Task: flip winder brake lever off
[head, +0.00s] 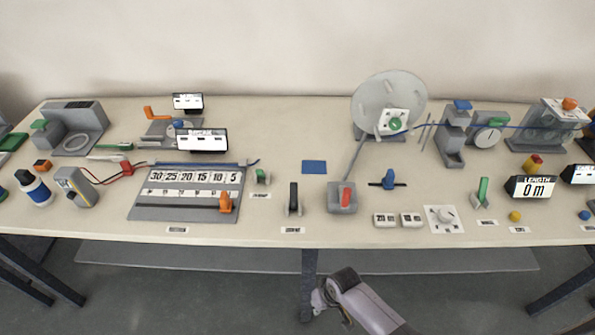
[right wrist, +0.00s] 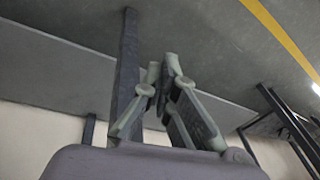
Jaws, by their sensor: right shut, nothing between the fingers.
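Several levers stand along the front of the bench, and their labels are too small to read, so I cannot tell for sure which is the winder brake lever. A red lever (head: 345,198) sits on a grey box below the large winder disc (head: 372,90). A green lever (head: 483,190) stands upright farther right, and a black lever (head: 293,194) stands left of the red one. My right gripper (head: 318,303) is below the front edge, away from all levers. In the right wrist view its fingers (right wrist: 172,66) are shut and empty. My left gripper is out of view.
The bench top (head: 290,225) has a free strip along its front edge. A bench leg (head: 308,275) stands close by my right gripper. A blue knob (head: 388,180), a white dial plate (head: 444,218) and a length display (head: 530,188) stand among the levers.

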